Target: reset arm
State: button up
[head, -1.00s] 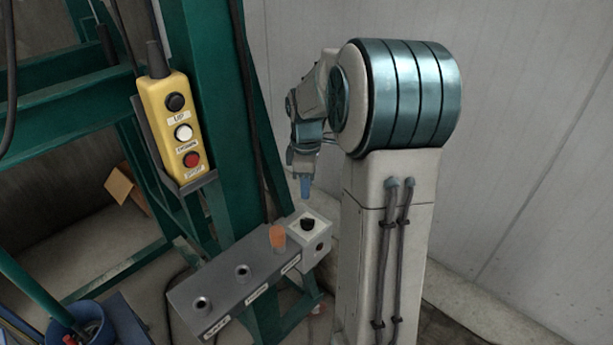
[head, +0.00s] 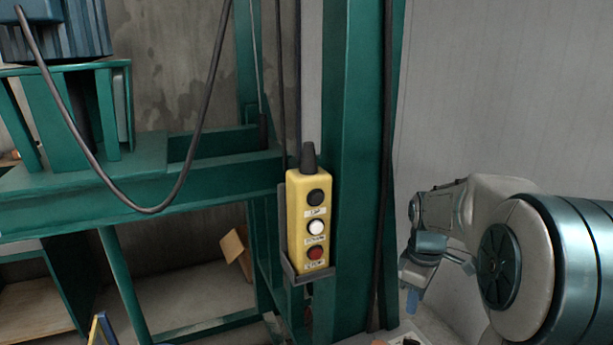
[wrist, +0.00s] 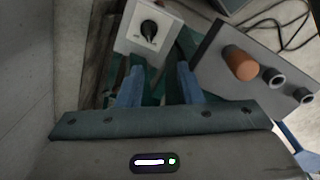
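My gripper (wrist: 158,82) shows in the wrist view with its two blue fingers apart and nothing between them. It points down over a white switch box with a black knob (wrist: 149,28), which lies past the fingertips, apart from them. In the head view my gripper (head: 411,301) hangs at the lower right, its blue fingertips pointing down. My arm is bent, with its large teal joint at the right edge. Whether the fingers are open cannot be made out in the head view.
A yellow pendant (head: 309,226) with black, white and red buttons hangs in a holder on the green post (head: 350,170). A grey panel (wrist: 218,75) with an orange knob (wrist: 240,63) lies beside the switch box. A pale wall (head: 500,100) stands behind my arm.

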jog(key=s+a+m+t, duration=0.1)
jog(key=s+a+m, duration=0.4)
jog(key=s, duration=0.4)
jog(key=s+a+r+m+t, duration=0.1)
jog(key=s+a+m, duration=0.3)
jog(key=s, duration=0.5)
jog(key=shift+a+r+m+t, duration=0.3)
jog(key=shift+a+m+t, duration=0.1)
jog(key=shift+a, duration=0.75)
